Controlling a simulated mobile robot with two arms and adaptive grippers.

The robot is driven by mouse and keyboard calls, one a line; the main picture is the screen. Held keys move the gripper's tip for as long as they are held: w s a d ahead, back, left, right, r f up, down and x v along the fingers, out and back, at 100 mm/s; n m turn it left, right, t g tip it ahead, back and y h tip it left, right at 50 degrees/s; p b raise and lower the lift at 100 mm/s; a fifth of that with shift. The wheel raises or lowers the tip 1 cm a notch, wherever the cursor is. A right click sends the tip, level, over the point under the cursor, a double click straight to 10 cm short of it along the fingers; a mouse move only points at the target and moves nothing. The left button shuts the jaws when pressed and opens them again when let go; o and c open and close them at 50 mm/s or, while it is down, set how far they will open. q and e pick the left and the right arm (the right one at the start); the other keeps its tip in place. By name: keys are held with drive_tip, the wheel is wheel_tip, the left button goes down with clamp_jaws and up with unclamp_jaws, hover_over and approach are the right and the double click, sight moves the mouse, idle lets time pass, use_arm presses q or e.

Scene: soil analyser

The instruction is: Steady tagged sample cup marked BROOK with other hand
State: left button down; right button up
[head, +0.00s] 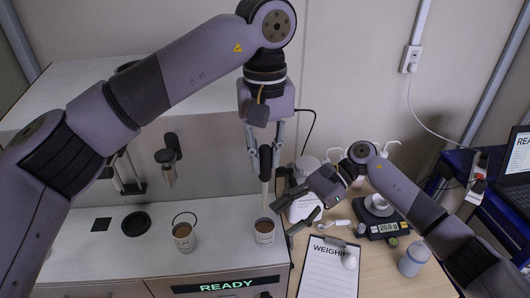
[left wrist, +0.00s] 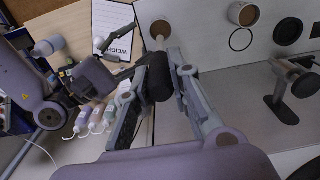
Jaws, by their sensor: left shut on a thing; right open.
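Two tagged cups with brown contents stand on the analyser's front ledge: a left cup (head: 183,238) with a thin wire loop, and a right cup (head: 264,233). Their tag writing is too small to read, so I cannot tell which is BROOK. My left gripper (head: 265,152) is shut on the black handle of a tool (head: 265,160), held upright with its pale shaft pointing down over the right cup. The black handle (left wrist: 159,78) also shows in the left wrist view. My right gripper (head: 291,212) is open just right of the right cup; contact is unclear.
A clipboard (head: 328,275) lies on the wooden table beside the analyser ledge. A scale (head: 383,228) carrying a white dish, a lidded jar (head: 414,258) and white dispensing bottles crowd the right. A black dispenser (head: 167,157) hangs above the ledge at left.

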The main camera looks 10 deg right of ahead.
sight(269, 230)
drive_tip(key=shift+x, duration=3.05)
drive_tip(key=shift+w, duration=0.1)
drive_tip(key=shift+c, duration=0.5)
drive_tip(key=c, duration=0.9)
drive_tip(key=shift+c, duration=0.9)
drive_tip(key=shift+f, duration=0.15)
drive_tip(key=o, duration=1.3)
drive_tip(key=shift+o, duration=0.3)
